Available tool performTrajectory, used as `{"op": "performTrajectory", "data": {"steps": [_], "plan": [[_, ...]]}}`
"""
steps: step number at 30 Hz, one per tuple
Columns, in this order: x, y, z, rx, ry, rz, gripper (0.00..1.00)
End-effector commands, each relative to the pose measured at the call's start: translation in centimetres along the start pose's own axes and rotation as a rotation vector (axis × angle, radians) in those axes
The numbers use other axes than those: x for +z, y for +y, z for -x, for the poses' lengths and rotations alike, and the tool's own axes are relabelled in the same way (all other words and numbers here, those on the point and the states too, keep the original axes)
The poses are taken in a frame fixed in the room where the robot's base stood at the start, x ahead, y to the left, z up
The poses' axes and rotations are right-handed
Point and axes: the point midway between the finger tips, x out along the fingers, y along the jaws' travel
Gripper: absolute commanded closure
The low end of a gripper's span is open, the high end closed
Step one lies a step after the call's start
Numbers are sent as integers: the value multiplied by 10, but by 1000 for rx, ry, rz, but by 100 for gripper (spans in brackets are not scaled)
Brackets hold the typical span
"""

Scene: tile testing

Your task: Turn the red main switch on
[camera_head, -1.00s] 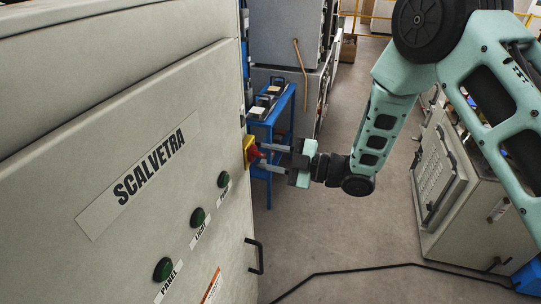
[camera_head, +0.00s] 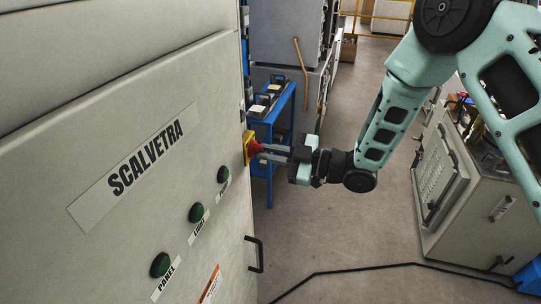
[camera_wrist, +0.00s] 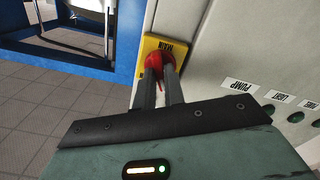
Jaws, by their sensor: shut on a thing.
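The red main switch (camera_head: 255,148) is a knob on a yellow plate (camera_head: 246,146) at the right edge of the grey cabinet front. My gripper (camera_head: 264,153) reaches it from the right, with its two fingers close together at the knob. In the wrist view the red knob (camera_wrist: 157,60) sits between the fingertips (camera_wrist: 160,76), and the gripper is shut on it. The yellow plate with the word MAIN (camera_wrist: 172,46) shows behind. The fingers hide part of the knob, and I cannot read its on or off marking.
Green buttons labelled PANEL (camera_head: 160,265), LIGHT (camera_head: 196,212) and PUMP (camera_head: 223,174) line the cabinet front. A black handle (camera_head: 258,255) sticks out below. A blue stand (camera_head: 284,112) is behind the gripper.

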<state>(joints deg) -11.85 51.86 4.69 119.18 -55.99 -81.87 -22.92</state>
Motion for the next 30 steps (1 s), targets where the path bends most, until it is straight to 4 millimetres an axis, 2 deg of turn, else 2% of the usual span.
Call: {"op": "performTrajectory", "data": {"steps": [30], "plan": [[0, 0, 1, 3, -1, -962, 100]]}}
